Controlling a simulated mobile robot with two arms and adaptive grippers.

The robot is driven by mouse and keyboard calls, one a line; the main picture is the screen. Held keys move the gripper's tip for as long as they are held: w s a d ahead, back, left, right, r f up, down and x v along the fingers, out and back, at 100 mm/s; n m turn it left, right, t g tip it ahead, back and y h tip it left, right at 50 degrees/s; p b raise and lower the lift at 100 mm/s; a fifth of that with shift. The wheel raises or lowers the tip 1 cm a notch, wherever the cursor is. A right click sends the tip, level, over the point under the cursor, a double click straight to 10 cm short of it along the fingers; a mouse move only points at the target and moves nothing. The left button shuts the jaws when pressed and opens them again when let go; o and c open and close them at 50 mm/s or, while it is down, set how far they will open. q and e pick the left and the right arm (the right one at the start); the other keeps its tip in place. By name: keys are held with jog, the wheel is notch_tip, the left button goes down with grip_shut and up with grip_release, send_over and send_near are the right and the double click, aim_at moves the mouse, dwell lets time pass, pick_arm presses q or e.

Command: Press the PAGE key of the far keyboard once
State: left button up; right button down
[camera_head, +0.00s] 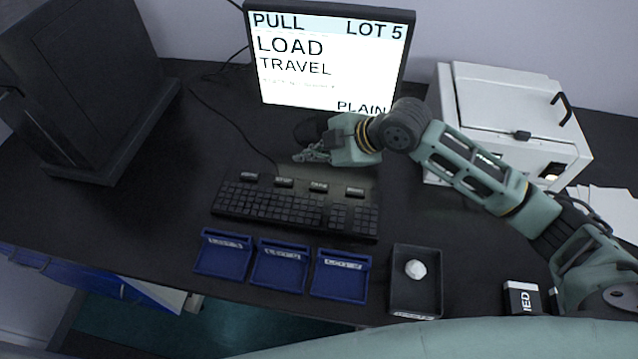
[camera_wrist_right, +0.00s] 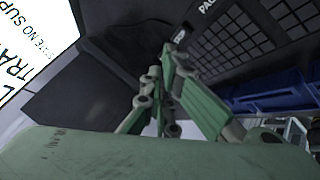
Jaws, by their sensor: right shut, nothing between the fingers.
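A black keyboard (camera_head: 295,208) lies on the dark table in front of the monitor. Several raised labelled keys stand along its back edge; their labels are too small to read in the head view. In the wrist view a key with a label starting "PA" (camera_wrist_right: 207,5) shows at the top edge, partly cut off. My right gripper (camera_head: 303,157) is shut and empty, behind the keyboard's back edge, between keyboard and monitor. In the wrist view its fingertips (camera_wrist_right: 170,50) are close to another labelled key, which they partly hide. Contact cannot be told. My left gripper is out of view.
The monitor (camera_head: 328,62) shows "PULL", "LOT 5", "LOAD", "TRAVEL" and "PLAIN". Blue trays (camera_head: 281,287) and a black tray (camera_head: 416,305) with a white lump (camera_head: 415,269) lie in front. A white machine (camera_head: 515,115) stands right, a dark case (camera_head: 85,80) left. The table left of the keyboard is clear.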

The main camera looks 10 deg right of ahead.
jog(key=b, duration=0.7)
send_over(319, 186)
jog(key=a, duration=0.2)
jog(key=f, duration=0.6)
jog(key=shift+s+d+f, duration=0.25)
jog(key=shift+s+f, duration=0.05)
jog(key=shift+s, duration=0.1)
jog(key=shift+f+b, duration=0.3)
jog(key=shift+f, duration=0.8)
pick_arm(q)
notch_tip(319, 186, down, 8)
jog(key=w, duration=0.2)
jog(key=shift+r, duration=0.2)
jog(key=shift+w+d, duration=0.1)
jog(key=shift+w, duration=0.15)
pick_arm(e)
jog(key=shift+f, duration=0.1)
jog(key=shift+f, duration=0.3)
